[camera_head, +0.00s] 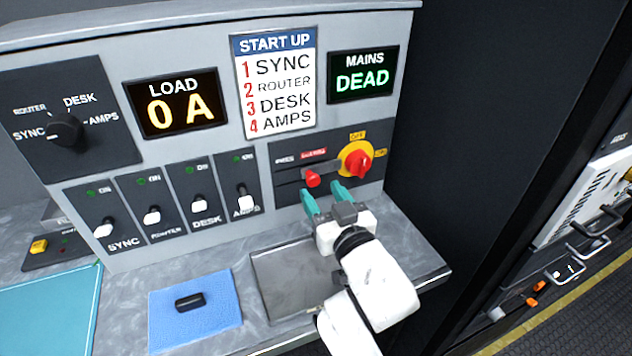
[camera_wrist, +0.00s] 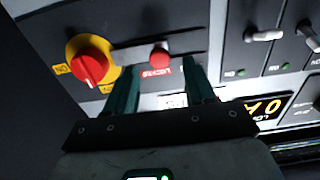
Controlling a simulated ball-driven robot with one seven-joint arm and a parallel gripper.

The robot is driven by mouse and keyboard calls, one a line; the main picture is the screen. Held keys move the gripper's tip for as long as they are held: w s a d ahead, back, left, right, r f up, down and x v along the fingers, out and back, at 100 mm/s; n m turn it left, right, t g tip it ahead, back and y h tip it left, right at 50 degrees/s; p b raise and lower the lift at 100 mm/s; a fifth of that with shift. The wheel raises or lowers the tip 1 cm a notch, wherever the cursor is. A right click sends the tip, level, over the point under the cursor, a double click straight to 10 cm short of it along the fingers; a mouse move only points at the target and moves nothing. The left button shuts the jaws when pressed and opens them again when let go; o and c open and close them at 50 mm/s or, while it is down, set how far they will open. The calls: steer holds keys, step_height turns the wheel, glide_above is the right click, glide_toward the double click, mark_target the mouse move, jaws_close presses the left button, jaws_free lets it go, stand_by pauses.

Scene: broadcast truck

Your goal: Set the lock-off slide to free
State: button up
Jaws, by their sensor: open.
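The lock-off slide's red knob (camera_head: 313,179) sits in a dark slot on the lower right panel, below a red label (camera_head: 313,153) that appears to read LOCKED. A small white label (camera_head: 285,159) to its left is too blurred to read surely. My gripper (camera_head: 322,190) is open and empty, its teal fingers pointing at the panel just below the knob. In the wrist view, which is upside down, the knob (camera_wrist: 159,56) shows beyond and between the open fingertips (camera_wrist: 158,68). I see no clear contact.
A red rotary switch on a yellow disc (camera_head: 346,154) is close to the right of the knob. Several white-tipped toggles (camera_head: 152,216) are to the left. The MAINS display (camera_head: 363,74) reads DEAD. A grey tray (camera_head: 268,302) and a blue mat (camera_head: 222,311) with a black piece lie on the ledge.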

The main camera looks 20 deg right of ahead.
mark_target(315, 183)
steer(key=shift+w, duration=1.9)
jaws_close()
